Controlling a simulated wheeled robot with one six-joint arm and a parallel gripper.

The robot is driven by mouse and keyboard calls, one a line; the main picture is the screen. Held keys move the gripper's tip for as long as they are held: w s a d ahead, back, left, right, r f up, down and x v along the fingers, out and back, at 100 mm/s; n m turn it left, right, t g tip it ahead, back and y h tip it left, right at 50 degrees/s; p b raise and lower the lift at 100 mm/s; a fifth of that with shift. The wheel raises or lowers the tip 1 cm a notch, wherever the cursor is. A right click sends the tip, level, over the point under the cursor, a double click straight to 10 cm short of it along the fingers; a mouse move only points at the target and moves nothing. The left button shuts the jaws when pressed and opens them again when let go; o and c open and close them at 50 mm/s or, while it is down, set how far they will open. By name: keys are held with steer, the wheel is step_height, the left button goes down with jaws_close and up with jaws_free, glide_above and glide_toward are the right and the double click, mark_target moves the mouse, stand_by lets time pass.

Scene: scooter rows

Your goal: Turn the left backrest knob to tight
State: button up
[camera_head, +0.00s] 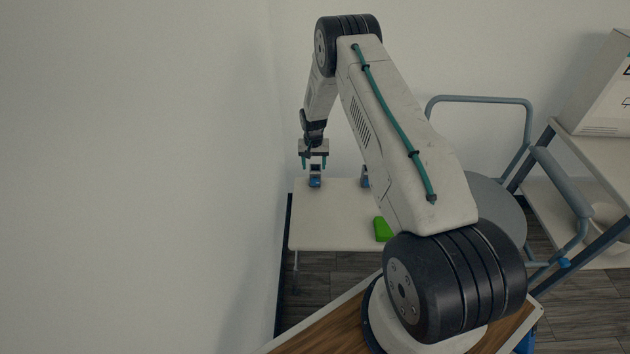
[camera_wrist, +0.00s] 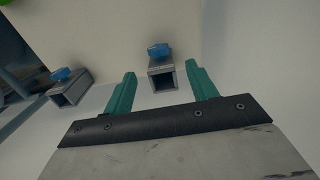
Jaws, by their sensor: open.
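Two short grey square tubes, each with a blue knob, stand at the back of a white seat-like board (camera_head: 330,222). The left blue knob (camera_head: 315,183) is directly below my gripper (camera_head: 314,161) in the head view. In the wrist view my gripper (camera_wrist: 160,69) has its two teal fingers apart, with one grey tube (camera_wrist: 162,79) and its blue knob (camera_wrist: 158,50) showing between and beyond them. The fingers look clear of the knob. The other tube (camera_wrist: 72,92) and its knob (camera_wrist: 64,73) are at the left there. How tight either knob is cannot be told.
A green block (camera_head: 382,229) lies on the board, partly behind my arm. A plain wall (camera_head: 140,180) is close on the left. At the right are a grey-blue tubular frame with a round seat (camera_head: 498,204), and a shelf holding a white box (camera_head: 603,95).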

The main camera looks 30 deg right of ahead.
mark_target(315, 179)
steer(key=f, duration=0.9)
steer(key=shift+s+d+f, duration=0.15)
steer(key=shift+d, duration=0.05)
steer(key=shift+c, duration=0.3)
steer(key=c, duration=0.9)
